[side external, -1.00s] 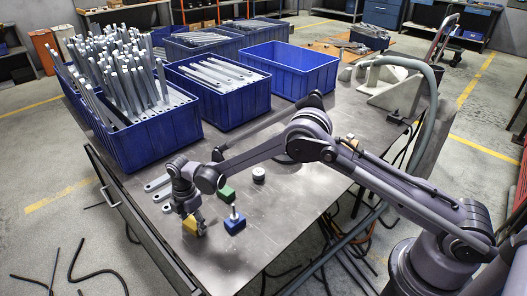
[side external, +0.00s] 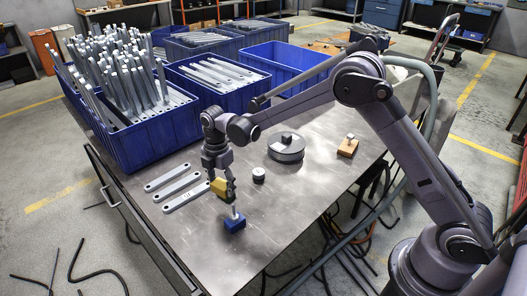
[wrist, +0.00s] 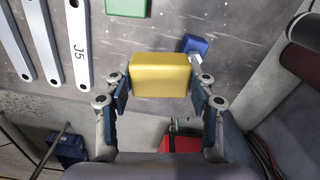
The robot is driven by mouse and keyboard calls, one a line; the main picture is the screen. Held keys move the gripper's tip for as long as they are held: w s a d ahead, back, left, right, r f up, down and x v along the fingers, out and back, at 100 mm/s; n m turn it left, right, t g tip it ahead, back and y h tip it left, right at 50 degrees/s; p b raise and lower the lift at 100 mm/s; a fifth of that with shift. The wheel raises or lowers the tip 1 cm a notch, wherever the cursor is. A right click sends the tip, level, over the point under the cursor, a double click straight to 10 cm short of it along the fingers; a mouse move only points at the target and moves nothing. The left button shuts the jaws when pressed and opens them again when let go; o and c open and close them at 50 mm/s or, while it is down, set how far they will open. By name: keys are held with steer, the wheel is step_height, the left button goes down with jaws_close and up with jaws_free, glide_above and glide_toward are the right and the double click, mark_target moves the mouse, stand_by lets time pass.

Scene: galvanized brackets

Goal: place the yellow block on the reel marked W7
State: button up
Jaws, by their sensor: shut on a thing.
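My gripper (side external: 222,190) is shut on the yellow block (side external: 219,186) and holds it above the metal table. In the wrist view the yellow block (wrist: 160,75) sits between the two fingers. A large dark round reel (side external: 286,153) lies flat on the table, to the right of my gripper, with a small dark piece on top. A smaller round piece with a pale top (side external: 259,175) stands nearer to my gripper. I cannot read W7 on either. A green block (wrist: 127,6) shows at the top of the wrist view; my gripper seems to hide it in the side view.
A blue block with an upright metal peg (side external: 235,223) stands just in front of my gripper. Flat brackets (side external: 180,183) lie to the left, one marked J5 (wrist: 80,50). Blue crates (side external: 160,143) line the back.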

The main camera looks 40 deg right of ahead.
steer(key=s+d+r+m, duration=0.1)
steer(key=d+r, duration=0.1)
steer(key=d, duration=1.1)
steer(key=s+d+r, duration=0.2)
steer(key=d, duration=1.2)
steer(key=s+d+r+m, duration=0.1)
steer(key=d+r, duration=0.1)
steer(key=d, duration=1.1)
glide_above(282, 151)
step_height(282, 151, down, 7)
steer(key=shift+s+r, duration=0.1)
steer(key=shift+s, duration=0.05)
steer(key=shift+f, duration=2.05)
steer(key=shift+f, duration=0.1)
steer(key=o, duration=1.3)
